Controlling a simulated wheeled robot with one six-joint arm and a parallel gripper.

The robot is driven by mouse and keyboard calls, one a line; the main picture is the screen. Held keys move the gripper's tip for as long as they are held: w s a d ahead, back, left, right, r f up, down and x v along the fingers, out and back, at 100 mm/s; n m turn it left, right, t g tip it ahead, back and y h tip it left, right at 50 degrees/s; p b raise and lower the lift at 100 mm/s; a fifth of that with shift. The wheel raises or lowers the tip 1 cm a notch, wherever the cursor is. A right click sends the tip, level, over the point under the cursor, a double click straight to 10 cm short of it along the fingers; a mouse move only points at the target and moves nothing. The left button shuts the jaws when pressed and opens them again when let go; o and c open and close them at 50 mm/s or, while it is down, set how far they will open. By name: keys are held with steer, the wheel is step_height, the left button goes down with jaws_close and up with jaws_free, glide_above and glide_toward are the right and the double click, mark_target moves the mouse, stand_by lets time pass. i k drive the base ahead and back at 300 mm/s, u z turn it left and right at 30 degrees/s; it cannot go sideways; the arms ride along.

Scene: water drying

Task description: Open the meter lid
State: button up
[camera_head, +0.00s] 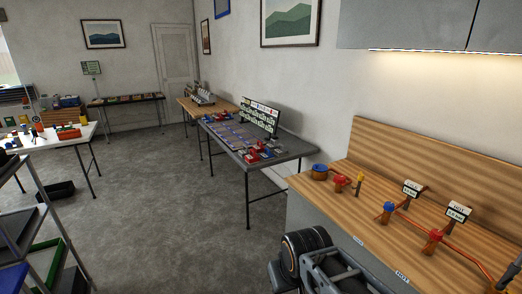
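A wooden counter (345,213) along the right wall bears copper pipework. A round fitting with a blue top (320,170) stands at its far left end, and a small red fitting (340,180) is beside it. A blue-topped fitting (388,207) and a red-topped fitting (435,236) sit on pipes nearer to me. I cannot tell which of these is the meter, or whether its lid is open or shut. Part of my arm shows at the bottom, in front of the counter; no gripper fingertips can be made out.
Two small signs (411,188) (458,211) stand behind the fittings. A grey cabinet (430,25) hangs above. A dark table (258,156) with red and blue items stands beyond the counter. Grey floor (150,215) is free to the left; a shelf rack (45,225) stands at far left.

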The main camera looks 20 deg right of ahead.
mark_target(321, 167)
steer(key=z, duration=0.1)
steer(key=i, duration=2.5)
steer(key=z, duration=0.05)
